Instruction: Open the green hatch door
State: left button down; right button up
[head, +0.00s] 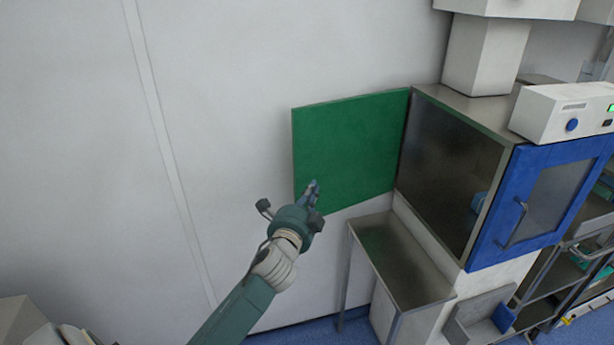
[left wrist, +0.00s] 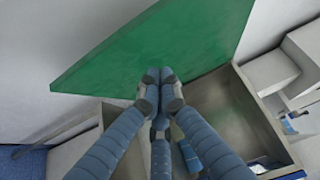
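The green hatch door (head: 350,145) stands swung wide open to the left of the steel cabinet (head: 465,100), out along the white wall. Its right edge meets the cabinet, and the dark cabinet opening (head: 445,170) is exposed. My left gripper (head: 314,184) is in front of the door's lower left part. In the left wrist view its fingertips (left wrist: 158,76) are together, with nothing seen between them, and overlap the lower edge of the green door (left wrist: 165,45). I cannot tell whether they touch it. My right gripper is not in view.
A steel side shelf (head: 400,260) stands below the door. A blue-framed glass door (head: 545,195) with a handle is on the cabinet's right face. A white control box (head: 565,112) sits on top. The wall area left of the green door is clear.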

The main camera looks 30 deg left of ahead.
pick_arm(q)
jog(key=w+a, duration=0.1)
jog(key=a, duration=0.1)
jog(key=w+a+p, duration=0.1)
jog(key=w+a, duration=0.1)
jog(key=shift+w, duration=0.15)
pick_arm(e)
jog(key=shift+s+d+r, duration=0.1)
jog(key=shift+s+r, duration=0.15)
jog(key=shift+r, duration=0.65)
